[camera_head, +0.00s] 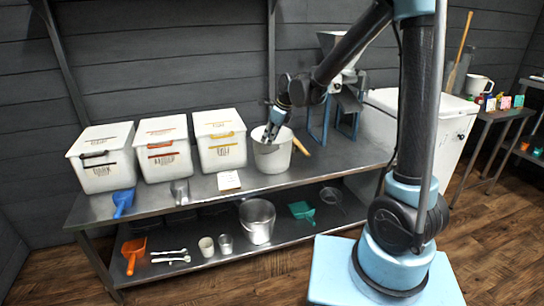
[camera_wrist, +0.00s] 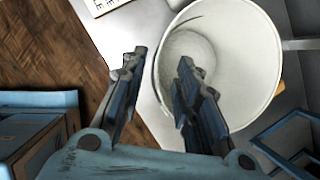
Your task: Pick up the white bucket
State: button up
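The white bucket (camera_head: 273,158) stands upright on the metal table, right of the white bins. In the wrist view, I look into the open mouth of the white bucket (camera_wrist: 243,60). My gripper (camera_head: 270,134) is over the left part of its rim. In the wrist view my gripper (camera_wrist: 160,65) is open, with one finger over the bucket's inside and the other outside its wall. The rim lies between the fingers, with gaps showing. How deep the fingertips reach is hard to tell.
White lidded bins (camera_head: 220,140) stand left of the bucket. A wooden handle (camera_head: 300,146) lies close to its right, and a blue-framed mill (camera_head: 338,95) stands beyond. A small white card (camera_head: 229,181) lies in front. A metal bucket (camera_head: 257,222) is on the lower shelf.

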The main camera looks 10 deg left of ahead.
aim_at(265, 147)
jog(key=shift+x, duration=3.6)
jog(key=shift+w+d, duration=0.1)
grip_shut()
